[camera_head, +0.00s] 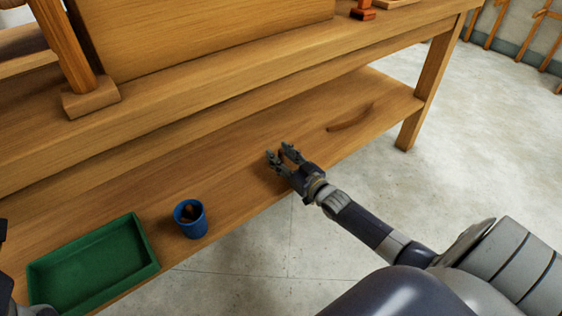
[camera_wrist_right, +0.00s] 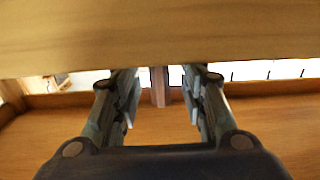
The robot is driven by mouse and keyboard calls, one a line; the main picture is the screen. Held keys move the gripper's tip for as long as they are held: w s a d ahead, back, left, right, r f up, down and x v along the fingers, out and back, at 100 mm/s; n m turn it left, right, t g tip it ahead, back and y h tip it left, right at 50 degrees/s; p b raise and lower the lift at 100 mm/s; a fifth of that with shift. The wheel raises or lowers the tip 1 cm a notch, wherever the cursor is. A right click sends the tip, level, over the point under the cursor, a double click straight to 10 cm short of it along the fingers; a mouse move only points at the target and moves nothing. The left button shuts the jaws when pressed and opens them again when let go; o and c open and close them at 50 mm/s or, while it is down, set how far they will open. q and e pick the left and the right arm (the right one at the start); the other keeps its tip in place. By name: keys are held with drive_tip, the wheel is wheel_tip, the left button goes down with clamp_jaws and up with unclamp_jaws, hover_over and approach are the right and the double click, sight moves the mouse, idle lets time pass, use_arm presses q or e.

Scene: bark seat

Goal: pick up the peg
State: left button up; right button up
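The peg (camera_wrist_right: 160,87) is a small reddish-brown upright piece, seen between the fingers of my right gripper (camera_wrist_right: 160,100) in the right wrist view. A gap shows on each side of it, so the fingers are open around it and not closed on it. In the head view my right gripper (camera_head: 285,156) is low over the front part of the wooden lower shelf (camera_head: 235,190). There the peg is mostly hidden by the fingers, with only a small reddish bit showing. At the left edge of the head view, only dark fragments of my left arm show.
A blue cup (camera_head: 190,222) with something brown inside and an empty green tray (camera_head: 150,267) stand left on the lower shelf. A dark curved strip (camera_head: 350,118) lies to the right. The bench top (camera_head: 210,85) overhangs behind; a bench leg (camera_head: 425,95) stands right.

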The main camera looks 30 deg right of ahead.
drive_tip(key=c, duration=0.8)
drive_tip(key=shift+c, duration=0.2)
drive_tip(key=shift+r, duration=0.1)
